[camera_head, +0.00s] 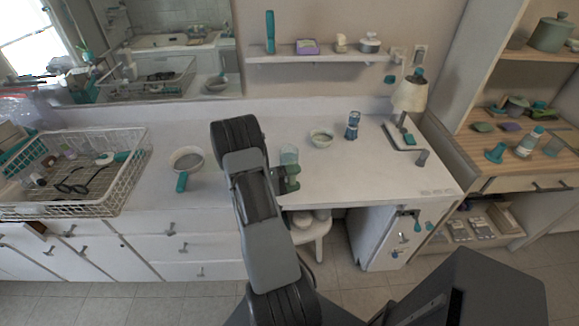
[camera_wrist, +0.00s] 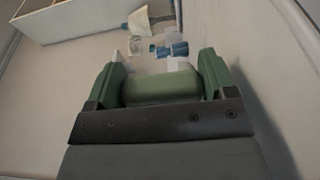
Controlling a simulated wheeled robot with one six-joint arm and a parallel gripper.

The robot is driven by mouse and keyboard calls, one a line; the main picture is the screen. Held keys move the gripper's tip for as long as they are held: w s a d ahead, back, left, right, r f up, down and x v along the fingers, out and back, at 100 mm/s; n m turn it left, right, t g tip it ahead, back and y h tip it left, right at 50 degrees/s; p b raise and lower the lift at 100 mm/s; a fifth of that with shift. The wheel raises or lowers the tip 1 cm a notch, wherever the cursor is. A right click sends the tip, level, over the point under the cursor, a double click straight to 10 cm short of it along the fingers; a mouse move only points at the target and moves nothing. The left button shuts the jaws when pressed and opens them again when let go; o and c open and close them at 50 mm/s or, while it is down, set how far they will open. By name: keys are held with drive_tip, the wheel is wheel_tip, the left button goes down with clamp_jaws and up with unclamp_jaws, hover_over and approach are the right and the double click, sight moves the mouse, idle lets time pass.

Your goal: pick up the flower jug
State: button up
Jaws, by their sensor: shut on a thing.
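A grey-green, rounded jug (camera_wrist: 160,88) lies between the two green fingers of my gripper (camera_wrist: 161,72) in the wrist view. I take it to be the flower jug; no flower pattern can be made out. The fingers are shut on its sides. In the head view, my gripper (camera_head: 292,174) is at the front of the white counter, right of my arm. A pale teal top of the jug (camera_head: 289,153) shows just above the fingers. The rest is hidden by the gripper, and I cannot tell whether its base touches the counter.
A lamp (camera_head: 409,96) stands farther right. A pan (camera_head: 187,160) and a wire basket (camera_head: 133,180) are on the left. A wall shelf (camera_head: 312,57) hangs above.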

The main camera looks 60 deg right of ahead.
drive_tip(key=c, duration=0.3)
drive_tip(key=shift+r, duration=0.2)
drive_tip(key=shift+r+b, duration=0.3)
drive_tip(key=shift+r, duration=0.3)
drive_tip(key=a+r+b, duration=0.2)
drive_tip(key=a+r, duration=0.9)
drive_tip(key=a, duration=0.3)
drive_tip(key=shift+w+r, duration=0.15)
drive_tip(key=shift+r, duration=0.1)
drive_tip(key=o, duration=1.1)
drive_tip(key=c, duration=1.1)
